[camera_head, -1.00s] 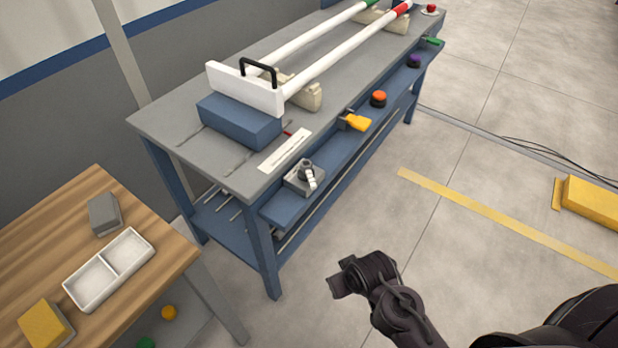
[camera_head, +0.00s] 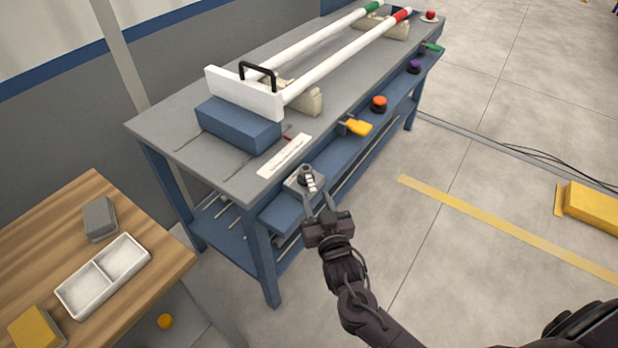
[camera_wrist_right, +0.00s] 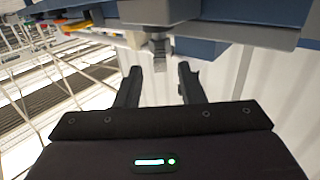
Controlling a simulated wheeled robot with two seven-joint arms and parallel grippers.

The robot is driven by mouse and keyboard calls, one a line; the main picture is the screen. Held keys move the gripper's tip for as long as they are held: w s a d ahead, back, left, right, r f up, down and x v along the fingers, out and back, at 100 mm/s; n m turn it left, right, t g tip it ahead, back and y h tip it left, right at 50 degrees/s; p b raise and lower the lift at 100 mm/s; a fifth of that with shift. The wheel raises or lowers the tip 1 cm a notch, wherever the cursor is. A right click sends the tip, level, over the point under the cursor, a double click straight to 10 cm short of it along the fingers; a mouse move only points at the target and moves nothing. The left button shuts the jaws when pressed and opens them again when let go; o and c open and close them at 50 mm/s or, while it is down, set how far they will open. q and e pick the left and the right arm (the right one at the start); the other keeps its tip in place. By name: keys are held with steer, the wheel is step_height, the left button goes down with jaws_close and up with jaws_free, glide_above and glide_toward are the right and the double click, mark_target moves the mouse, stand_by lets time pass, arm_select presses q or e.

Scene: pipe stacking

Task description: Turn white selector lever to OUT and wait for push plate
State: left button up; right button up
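The white selector lever (camera_head: 311,184) sits on a small grey base with a dark round pivot on the bench's blue front ledge. It points toward the lower right. In the right wrist view the lever (camera_wrist_right: 160,52) hangs just beyond the fingertips, in line with the gap between them. My right gripper (camera_head: 317,194) is open, its two fingers apart around or just short of the lever; contact is not clear. The white push plate (camera_head: 232,92) with a black handle stands upright by the blue block (camera_head: 238,125), at the near pipe ends. My left gripper is not in view.
Two white pipes, one with a green end (camera_head: 371,7) and one with a red end (camera_head: 402,15), lie in beige supports on the bench. A yellow lever (camera_head: 357,127) and an orange button (camera_head: 379,103) share the ledge. A wooden table with a white tray (camera_head: 103,276) stands left.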

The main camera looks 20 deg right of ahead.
mark_target(308, 175)
steer(key=shift+w+r, duration=0.15)
steer(key=shift+w, duration=0.1)
steer(key=w, duration=0.7)
steer(key=shift+w+d, duration=0.15)
steer(key=shift+w, duration=0.05)
jaws_close()
